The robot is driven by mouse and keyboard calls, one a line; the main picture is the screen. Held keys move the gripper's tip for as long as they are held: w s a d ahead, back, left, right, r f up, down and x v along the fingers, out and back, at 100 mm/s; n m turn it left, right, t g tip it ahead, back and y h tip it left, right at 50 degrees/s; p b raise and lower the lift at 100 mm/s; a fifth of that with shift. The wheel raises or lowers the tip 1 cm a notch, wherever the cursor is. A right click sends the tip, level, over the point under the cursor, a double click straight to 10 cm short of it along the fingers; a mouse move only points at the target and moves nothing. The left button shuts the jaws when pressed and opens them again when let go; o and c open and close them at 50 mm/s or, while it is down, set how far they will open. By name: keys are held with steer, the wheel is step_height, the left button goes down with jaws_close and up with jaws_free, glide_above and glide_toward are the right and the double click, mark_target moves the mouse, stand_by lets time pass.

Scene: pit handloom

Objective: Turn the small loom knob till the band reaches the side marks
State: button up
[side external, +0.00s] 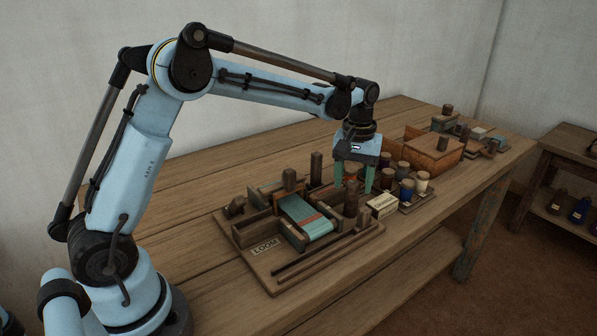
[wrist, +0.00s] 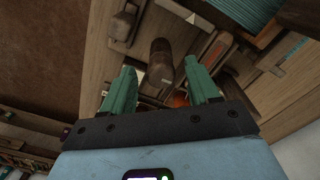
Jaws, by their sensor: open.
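The wooden loom (side external: 268,258), with a LOOM label, lies on the table. Its teal band (side external: 308,222) has a red stripe across it; it also shows in the wrist view (wrist: 243,16). The side marks are too small to make out. My gripper (side external: 354,184) points down at the loom's far right side, its green fingers open and empty. A dark round wooden piece (wrist: 160,58), perhaps the small knob, stands between and just beyond the fingertips in the wrist view. A dark wooden post (side external: 350,204) shows below the gripper in the side view. Contact cannot be told.
A pale labelled box (side external: 383,205) and a tray of several spools (side external: 422,182) stand close to the right of the gripper. An orange-brown wooden box (side external: 434,152) is farther back. A taller post (side external: 316,167) rises behind the loom. The table's near-left boards are clear.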

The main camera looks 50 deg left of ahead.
steer(key=shift+f, duration=0.15)
steer(key=c, duration=1)
steer(key=shift+c, duration=0.2)
steer(key=m, duration=0.4)
steer(key=shift+a+m, duration=0.1)
steer(key=shift+m, duration=2)
